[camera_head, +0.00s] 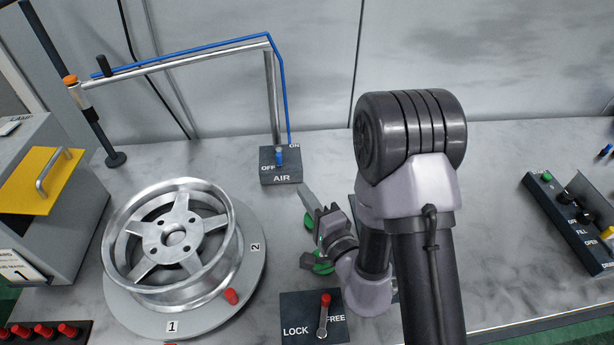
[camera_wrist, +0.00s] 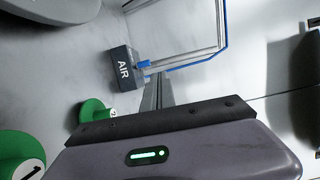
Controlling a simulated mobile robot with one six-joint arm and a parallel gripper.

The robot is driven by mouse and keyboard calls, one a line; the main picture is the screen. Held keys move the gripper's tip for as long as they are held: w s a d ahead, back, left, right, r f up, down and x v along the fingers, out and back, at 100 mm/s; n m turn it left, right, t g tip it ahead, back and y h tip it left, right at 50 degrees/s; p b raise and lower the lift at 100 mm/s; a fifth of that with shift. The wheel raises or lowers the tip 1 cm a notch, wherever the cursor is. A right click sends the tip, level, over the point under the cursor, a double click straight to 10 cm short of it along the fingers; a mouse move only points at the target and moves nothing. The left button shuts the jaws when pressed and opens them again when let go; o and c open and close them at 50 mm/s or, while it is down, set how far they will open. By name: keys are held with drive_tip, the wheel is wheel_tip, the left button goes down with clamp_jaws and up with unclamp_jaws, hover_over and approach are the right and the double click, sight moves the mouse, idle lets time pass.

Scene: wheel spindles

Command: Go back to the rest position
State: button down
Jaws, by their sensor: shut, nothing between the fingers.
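My gripper (camera_head: 306,192) is shut and empty in the head view. It hangs over the bench between the wheel and my upper arm, with its fingers pointing toward the back left. In the wrist view, the closed fingers (camera_wrist: 152,94) point toward the AIR box and hold nothing. How high they are above the bench is hard to tell.
A silver wheel (camera_head: 172,245) sits on a round plate (camera_head: 255,275) at left. The AIR box (camera_head: 281,178) with a blue switch stands behind my gripper. A LOCK/FREE lever (camera_head: 324,304) is in front. Green knobs (camera_head: 322,264) are close below my wrist. A control panel (camera_head: 560,220) is at right.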

drive_tip(key=s+a+r+n+g+y, duration=0.4)
drive_tip(key=s+a+r+g+y, duration=0.3)
drive_tip(key=r, duration=0.4)
drive_tip(key=s+a+r+n+g, duration=0.1)
drive_tip(key=s+r+n+g, duration=0.15)
drive_tip(key=s+g, duration=0.35)
drive_tip(key=s+a+r+n+g, duration=0.15)
drive_tip(key=s+n+g, duration=0.25)
drive_tip(key=s, duration=0.5)
drive_tip(key=s+d+f+t+h, duration=0.2)
drive_tip(key=s+d+f+h, duration=0.15)
drive_tip(key=d+h, duration=0.65)
drive_tip(key=w+d+r+m+t+h, duration=0.1)
drive_tip(key=w+d+t+h, duration=0.1)
drive_tip(key=d, duration=0.3)
drive_tip(key=w+d+r+m+t+h, duration=0.1)
drive_tip(key=d+t, duration=0.2)
drive_tip(key=d, duration=0.3)
drive_tip(key=shift+w+d+r+h, duration=0.2)
drive_tip(key=shift+w+r+h, duration=0.1)
drive_tip(key=shift+w+h, duration=0.1)
drive_tip(key=shift+s+m, duration=0.1)
drive_tip(key=shift+m, duration=0.15)
